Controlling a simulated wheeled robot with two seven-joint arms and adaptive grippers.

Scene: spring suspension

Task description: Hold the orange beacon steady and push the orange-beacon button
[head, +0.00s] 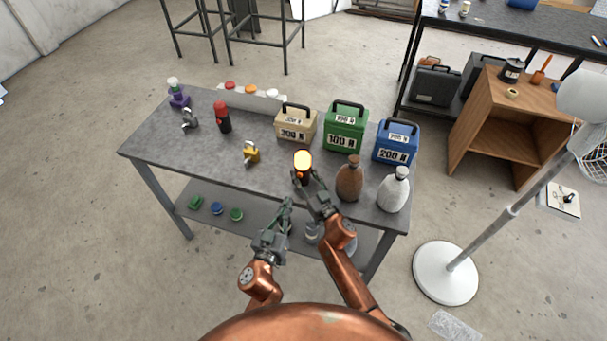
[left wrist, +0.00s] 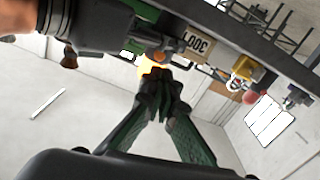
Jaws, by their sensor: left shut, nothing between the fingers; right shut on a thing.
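The orange beacon (head: 303,160) stands near the table's front edge, its dome glowing bright yellow-orange above a dark base. A small orange spot, apparently its button (head: 299,176), shows on the side of the base. My right gripper (head: 309,185) is shut on the beacon's base from the front. My left gripper (head: 287,205) is shut and empty, in front of the table edge, below and left of the beacon. In the left wrist view, the left fingertips (left wrist: 165,82) are together, and the glowing beacon (left wrist: 148,65) shows just beyond them, partly hidden.
Behind the beacon stand a beige 300 N box (head: 296,123), a green 100 N box (head: 345,130) and a blue 200 N box (head: 396,143). A brown bottle (head: 349,180) and a grey bottle (head: 394,191) stand to the right. A yellow padlock (head: 251,153) is to the left.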

